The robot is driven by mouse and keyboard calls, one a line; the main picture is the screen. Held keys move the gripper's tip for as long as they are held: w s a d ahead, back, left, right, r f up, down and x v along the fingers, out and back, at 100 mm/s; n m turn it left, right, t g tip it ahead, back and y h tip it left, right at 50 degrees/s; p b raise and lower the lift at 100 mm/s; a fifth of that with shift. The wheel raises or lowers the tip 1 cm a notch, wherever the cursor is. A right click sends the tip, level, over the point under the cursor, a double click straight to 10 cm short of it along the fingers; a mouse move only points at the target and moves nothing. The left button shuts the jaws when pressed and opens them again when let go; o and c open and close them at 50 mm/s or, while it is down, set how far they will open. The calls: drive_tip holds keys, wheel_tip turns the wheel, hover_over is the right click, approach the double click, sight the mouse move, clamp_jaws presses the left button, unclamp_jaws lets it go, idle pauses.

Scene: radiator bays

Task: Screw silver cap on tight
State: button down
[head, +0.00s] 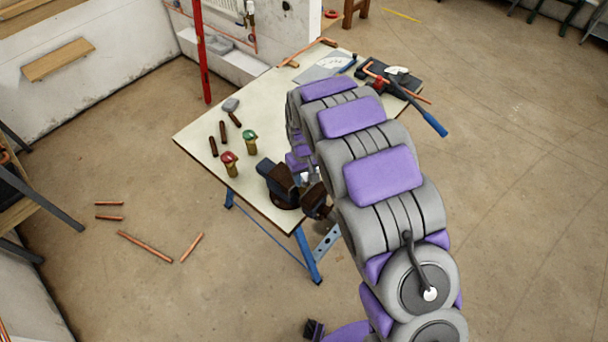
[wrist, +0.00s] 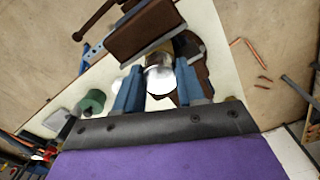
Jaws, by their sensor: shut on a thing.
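In the wrist view the silver cap (wrist: 159,80) is a shiny round piece between the two blue fingers of my gripper (wrist: 157,76). My gripper is shut on it. The cap sits against a brass-coloured body (wrist: 160,58), which is beside the brown jaw of a vise (wrist: 145,32). How far the cap is threaded cannot be told. In the head view the dark vise (head: 281,184) stands at the front corner of the table, and my arm hides the cap and most of my gripper.
A blue-handled tool (head: 432,122) overhangs the right edge. Copper pipes (head: 145,246) lie on the floor at left.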

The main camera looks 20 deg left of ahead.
drive_tip(key=m, duration=0.4)
drive_tip(key=shift+m, duration=0.4)
drive_tip(key=c, duration=0.8)
unclamp_jaws()
drive_tip(key=shift+c, duration=0.2)
